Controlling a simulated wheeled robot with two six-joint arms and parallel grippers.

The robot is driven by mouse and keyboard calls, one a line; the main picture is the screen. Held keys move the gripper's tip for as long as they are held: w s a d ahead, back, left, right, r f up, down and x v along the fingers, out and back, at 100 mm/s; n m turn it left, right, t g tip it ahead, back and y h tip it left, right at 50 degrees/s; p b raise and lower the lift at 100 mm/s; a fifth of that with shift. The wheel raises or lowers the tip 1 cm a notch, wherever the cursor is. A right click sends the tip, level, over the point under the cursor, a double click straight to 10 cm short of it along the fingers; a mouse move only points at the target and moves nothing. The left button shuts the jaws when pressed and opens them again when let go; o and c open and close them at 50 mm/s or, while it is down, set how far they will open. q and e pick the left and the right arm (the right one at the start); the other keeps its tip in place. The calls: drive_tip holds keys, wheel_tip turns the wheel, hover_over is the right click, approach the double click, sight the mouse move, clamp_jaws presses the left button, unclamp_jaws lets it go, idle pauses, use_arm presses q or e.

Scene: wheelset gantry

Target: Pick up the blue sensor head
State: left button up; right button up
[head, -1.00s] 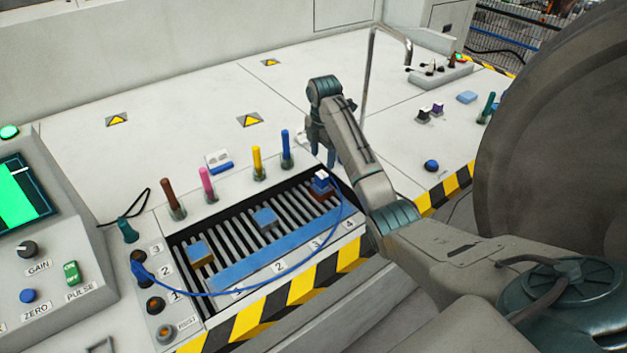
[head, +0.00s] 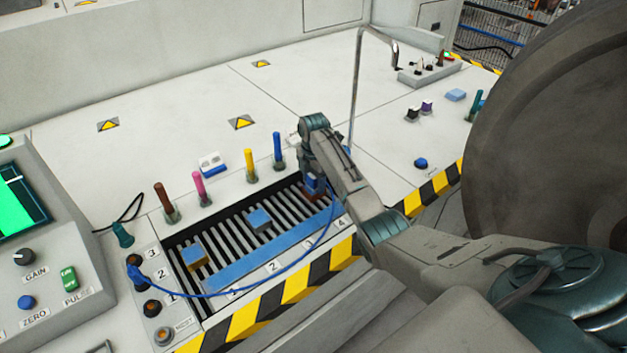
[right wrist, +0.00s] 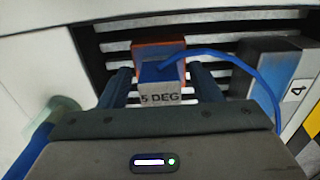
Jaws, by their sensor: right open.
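The blue sensor head (right wrist: 162,72) has a blue top and a pale side marked "5 DEG", with a blue cable running from it. It stands by an orange block (right wrist: 150,48) near slot 4 of the slatted rack. My right gripper (right wrist: 163,84) is open, with one dark finger on each side of the head; I cannot tell whether they touch it. In the head view my right gripper (head: 314,183) is low over the rack's right end and hides most of the head. My left gripper is not in view.
The blue cable (head: 279,281) loops along the rack's front to the left-hand sockets. Two blue-topped blocks (head: 259,219) (head: 194,254) sit on the slats. Upright coloured probes, including a blue one (head: 277,148), stand behind. A big grey wheel (head: 560,150) is at right.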

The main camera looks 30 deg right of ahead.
drive_tip(key=shift+c, duration=0.2)
drive_tip(key=shift+r, duration=0.1)
drive_tip(key=c, duration=1.1)
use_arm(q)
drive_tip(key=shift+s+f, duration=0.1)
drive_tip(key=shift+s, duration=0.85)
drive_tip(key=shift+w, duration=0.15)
use_arm(e)
drive_tip(key=shift+r, duration=0.1)
